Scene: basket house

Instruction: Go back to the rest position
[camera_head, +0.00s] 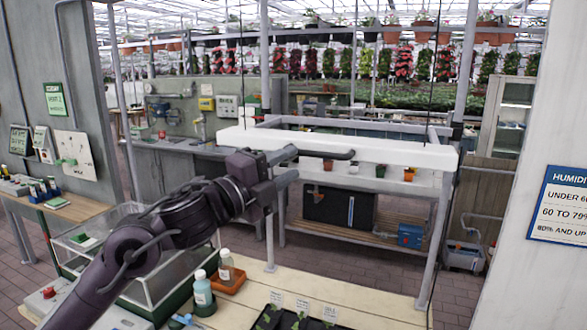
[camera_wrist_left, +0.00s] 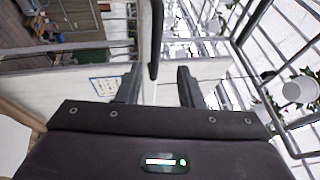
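My left arm comes in from the lower left in the head view. Its gripper (camera_head: 290,165) is raised in front of the white hood's front edge. In the left wrist view, the two fingers of the left gripper (camera_wrist_left: 159,78) are apart. A dark rounded bar (camera_head: 330,154) shows just right of the gripper in the head view. The same bar (camera_wrist_left: 155,40) shows beyond and between the fingers in the left wrist view, with clear space on either side; I cannot tell how near it is. My right gripper is not in view.
The white hood (camera_head: 400,155) stands over a metal-framed bench. A pale table (camera_head: 350,300) holds a seedling tray (camera_head: 290,320), white-capped bottles and an orange tray (camera_head: 232,284). A clear-sided bin (camera_head: 160,285) lies under my arm. A wall with a humidity sign (camera_head: 562,205) is at right.

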